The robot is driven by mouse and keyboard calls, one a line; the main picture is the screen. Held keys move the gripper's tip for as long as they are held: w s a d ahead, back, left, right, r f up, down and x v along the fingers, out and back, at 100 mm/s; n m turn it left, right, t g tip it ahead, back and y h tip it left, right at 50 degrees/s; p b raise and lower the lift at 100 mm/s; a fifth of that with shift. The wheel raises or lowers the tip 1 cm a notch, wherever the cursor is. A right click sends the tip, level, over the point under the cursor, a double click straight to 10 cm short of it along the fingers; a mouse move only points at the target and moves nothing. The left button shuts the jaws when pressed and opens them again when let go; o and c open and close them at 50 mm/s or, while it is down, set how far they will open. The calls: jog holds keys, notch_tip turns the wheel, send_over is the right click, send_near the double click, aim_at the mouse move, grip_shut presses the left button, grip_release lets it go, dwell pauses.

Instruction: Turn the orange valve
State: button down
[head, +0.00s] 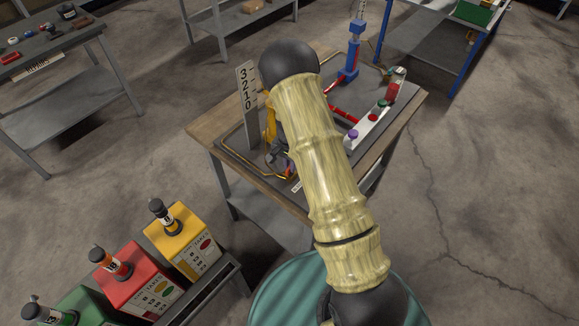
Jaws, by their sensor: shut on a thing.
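A workbench (204,131) in the middle of the head view carries a grey board with pipes and fittings. My gripper (284,170) is low over the near left part of the board, partly hidden behind my own arm. It is shut on a small orange part (291,177), which I take to be the orange valve. Most of the valve is hidden, so its angle cannot be told.
Right of my arm are a red pipe (345,115), a blue column (351,62) and a pale block (371,123) with coloured knobs. Yellow, red and green oil cans (183,240) stand at lower left. A teal drum (283,290) is at the bottom.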

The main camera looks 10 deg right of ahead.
jog(key=shift+m, duration=1.1)
jog(key=c, duration=1.5)
grip_release()
jog(key=shift+r, duration=0.1)
notch_tip(320, 180, up, 17)
jog(key=b, duration=0.4)
jog(key=shift+r, duration=0.15)
